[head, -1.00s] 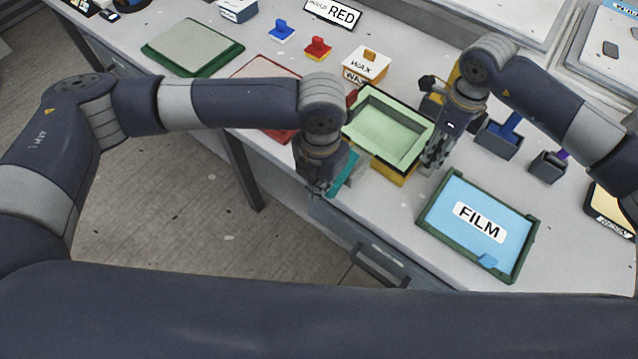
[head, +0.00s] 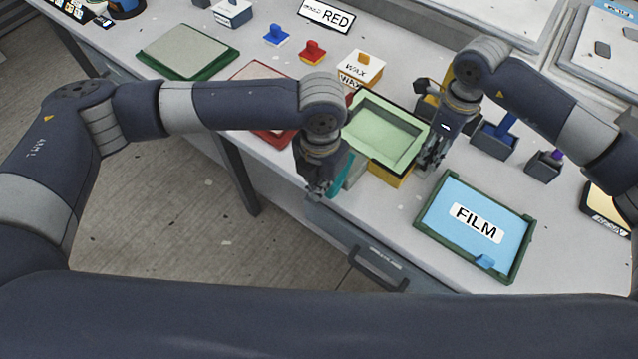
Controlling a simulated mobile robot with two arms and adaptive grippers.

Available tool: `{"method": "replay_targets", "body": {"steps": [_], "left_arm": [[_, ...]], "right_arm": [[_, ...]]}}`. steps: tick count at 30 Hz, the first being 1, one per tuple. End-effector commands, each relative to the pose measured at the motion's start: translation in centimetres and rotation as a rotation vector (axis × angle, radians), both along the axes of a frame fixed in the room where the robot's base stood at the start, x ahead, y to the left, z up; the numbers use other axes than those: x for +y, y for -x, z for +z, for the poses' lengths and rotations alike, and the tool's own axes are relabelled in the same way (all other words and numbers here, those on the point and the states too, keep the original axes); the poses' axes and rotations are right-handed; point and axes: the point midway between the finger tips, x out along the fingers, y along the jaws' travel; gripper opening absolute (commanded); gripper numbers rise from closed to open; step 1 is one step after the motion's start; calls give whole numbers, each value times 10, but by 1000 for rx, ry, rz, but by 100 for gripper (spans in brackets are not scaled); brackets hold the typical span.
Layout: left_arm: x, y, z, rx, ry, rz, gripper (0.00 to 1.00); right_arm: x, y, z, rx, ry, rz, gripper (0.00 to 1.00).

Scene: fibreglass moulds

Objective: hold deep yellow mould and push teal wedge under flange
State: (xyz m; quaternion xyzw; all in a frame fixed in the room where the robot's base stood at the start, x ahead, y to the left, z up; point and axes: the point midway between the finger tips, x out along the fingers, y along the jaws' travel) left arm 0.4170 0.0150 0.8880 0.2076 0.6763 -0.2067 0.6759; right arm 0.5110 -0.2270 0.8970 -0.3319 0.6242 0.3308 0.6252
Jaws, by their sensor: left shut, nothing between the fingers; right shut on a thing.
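The deep yellow mould (head: 391,177) stands near the table's front edge, with a pale green hollow inside a dark rim. My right gripper (head: 429,164) is at its right side, shut on what looks like the mould's right edge; the exact contact is hard to see. The teal wedge (head: 342,178) is at the mould's left front side, tilted in the picture and partly hidden by my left gripper. My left gripper (head: 319,189) is shut and empty, close beside the wedge on its left. I cannot tell whether it touches the wedge or whether the wedge's tip is under the flange.
A blue FILM tray (head: 437,226) with a green frame lies to the right front. A red-framed mould (head: 263,136) is behind my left arm. A WAX box (head: 361,66) stands behind the yellow mould. Dark holders (head: 494,141) are at right. The table's front edge is close to the wedge.

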Motion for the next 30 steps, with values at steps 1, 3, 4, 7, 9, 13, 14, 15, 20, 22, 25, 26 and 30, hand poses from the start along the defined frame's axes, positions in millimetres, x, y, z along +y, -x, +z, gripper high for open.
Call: {"method": "replay_targets", "body": {"steps": [1,3,4,7,9,13,14,15,20,22,25,26,30], "left_arm": [[-1,-2,0,-4,3,1,0],[-2,-3,0,-4,3,1,0],[-2,-3,0,-3,2,1,0],[-2,-4,0,-3,2,1,0],[-3,-4,0,-2,2,1,0],[-4,-5,0,-2,2,1,0],[-4,-6,0,-2,2,1,0],[-4,-6,0,-2,2,1,0],[-5,-7,0,-2,2,0,0],[-6,-8,0,-2,2,0,0],[-6,-9,0,-2,1,1,0],[-7,-10,0,-2,1,1,0],[-7,-11,0,-2,1,1,0]], "right_arm": [[2,1,-1,3,-3,6,0],[2,1,-1,3,-3,6,0],[2,1,-1,3,-3,6,0],[2,1,-1,3,-2,6,0],[2,1,-1,3,-2,6,0],[2,1,-1,3,-2,5,0],[2,1,-1,3,-2,5,0],[2,1,-1,3,-2,5,0],[2,1,-1,3,-2,5,0],[2,1,-1,3,-2,5,0],[2,1,-1,3,-2,5,0],[2,1,-1,3,-2,5,0],[1,1,-1,3,-2,5,0]]}}
